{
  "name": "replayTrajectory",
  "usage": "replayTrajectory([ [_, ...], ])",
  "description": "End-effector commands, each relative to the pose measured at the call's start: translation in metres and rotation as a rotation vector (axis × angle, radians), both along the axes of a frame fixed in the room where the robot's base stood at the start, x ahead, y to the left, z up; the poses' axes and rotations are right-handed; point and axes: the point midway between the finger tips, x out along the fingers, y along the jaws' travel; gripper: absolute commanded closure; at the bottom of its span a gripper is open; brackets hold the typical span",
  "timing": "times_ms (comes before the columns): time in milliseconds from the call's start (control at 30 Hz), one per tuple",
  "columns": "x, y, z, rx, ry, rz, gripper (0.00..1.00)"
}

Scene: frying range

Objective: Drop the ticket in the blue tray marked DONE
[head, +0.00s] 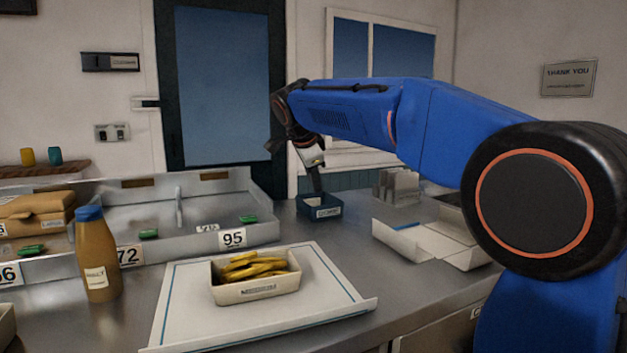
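The small dark blue tray (321,213) stands on the counter near the back wall, with a pale label on its front that is too small to read. My gripper (318,188) points down over this tray, its dark fingertips at or just inside the rim. I see the fingers nearly edge-on, so I cannot tell whether they are open or shut. A pale patch with a yellow spot shows above the fingers; I cannot tell whether it is part of the gripper. No ticket can be made out clearly, and the tray's inside is mostly hidden.
A white tray (185,307) with a carton of fries (256,290) lies in front. A brown bottle with a blue cap (97,265) stands left, before a metal divided bin (262,232). White open boxes (415,243) and a grey rack (398,187) stand right of the blue tray.

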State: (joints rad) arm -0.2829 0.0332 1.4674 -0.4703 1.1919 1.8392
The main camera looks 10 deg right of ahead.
Motion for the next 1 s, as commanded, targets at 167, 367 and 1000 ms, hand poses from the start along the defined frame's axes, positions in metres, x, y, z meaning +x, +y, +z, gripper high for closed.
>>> replayTrajectory([
  [167,-0.004,0.003,0.006,0.0,-0.001,0.0,0.76],
  [367,-0.02,0.012,0.032,0.001,-0.004,0.002,0.76],
  [1000,-0.083,0.046,0.126,0.0,-0.001,0.002,0.76],
])
